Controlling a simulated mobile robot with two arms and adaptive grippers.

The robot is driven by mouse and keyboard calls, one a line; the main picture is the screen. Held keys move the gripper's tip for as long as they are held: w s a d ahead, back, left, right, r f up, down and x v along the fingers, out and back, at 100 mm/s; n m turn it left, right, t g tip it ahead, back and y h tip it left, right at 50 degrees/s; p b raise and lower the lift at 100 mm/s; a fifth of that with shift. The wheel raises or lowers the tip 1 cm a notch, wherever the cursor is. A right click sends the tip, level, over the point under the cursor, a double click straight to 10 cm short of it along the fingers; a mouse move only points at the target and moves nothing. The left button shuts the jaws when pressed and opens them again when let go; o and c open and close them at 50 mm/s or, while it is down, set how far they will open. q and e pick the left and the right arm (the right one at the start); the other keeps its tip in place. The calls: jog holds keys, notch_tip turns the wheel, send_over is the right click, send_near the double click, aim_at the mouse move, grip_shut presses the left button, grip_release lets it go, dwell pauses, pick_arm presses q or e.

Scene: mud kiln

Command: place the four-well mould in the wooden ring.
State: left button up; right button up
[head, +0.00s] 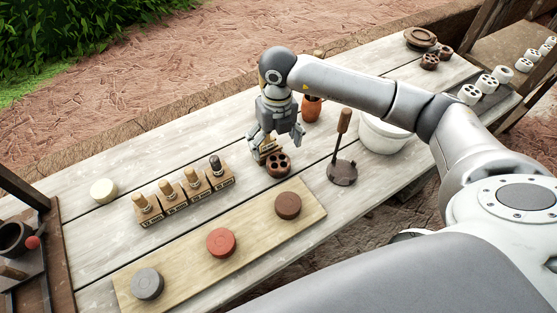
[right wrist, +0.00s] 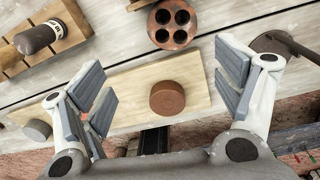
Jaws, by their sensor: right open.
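The four-well mould (head: 278,163) is a dark reddish-brown round block with four holes in its top. It sits on the table beside the pale board, and it shows at the top of the right wrist view (right wrist: 173,24). My right gripper (head: 277,140) is open and empty above and just behind the mould in the head view. Its fingers are spread wide in the wrist view (right wrist: 163,88), with the mould beyond them. A round wooden piece (head: 420,38) at the far end of the table may be the wooden ring; I cannot be sure. My left gripper is not in view.
A pale board (head: 257,226) carries grey (head: 147,283), red (head: 221,242) and brown (head: 288,205) discs. A wooden-handled tool (head: 342,170) and a white bucket (head: 385,133) stand right of the mould. Stamps in wooden blocks (head: 184,194) stand left. An orange pot (head: 312,108) is behind.

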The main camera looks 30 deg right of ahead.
jog(key=d, duration=0.1)
jog(key=p, duration=0.1)
send_over(279, 163)
jog(key=shift+m, duration=0.3)
jog(key=f, duration=0.5)
jog(key=shift+s+a, duration=0.15)
jog(key=shift+s, duration=0.05)
jog(key=shift+f+p, duration=0.55)
jog(key=f, duration=0.1)
jog(key=f+p, duration=0.1)
jog(key=f, duration=0.1)
jog(key=shift+w+d+f, duration=0.15)
jog(key=shift+d+f, duration=0.05)
jog(key=shift+f, duration=0.45)
jog(key=shift+c, duration=0.2)
jog(key=shift+r, duration=0.1)
jog(key=c, duration=1.3)
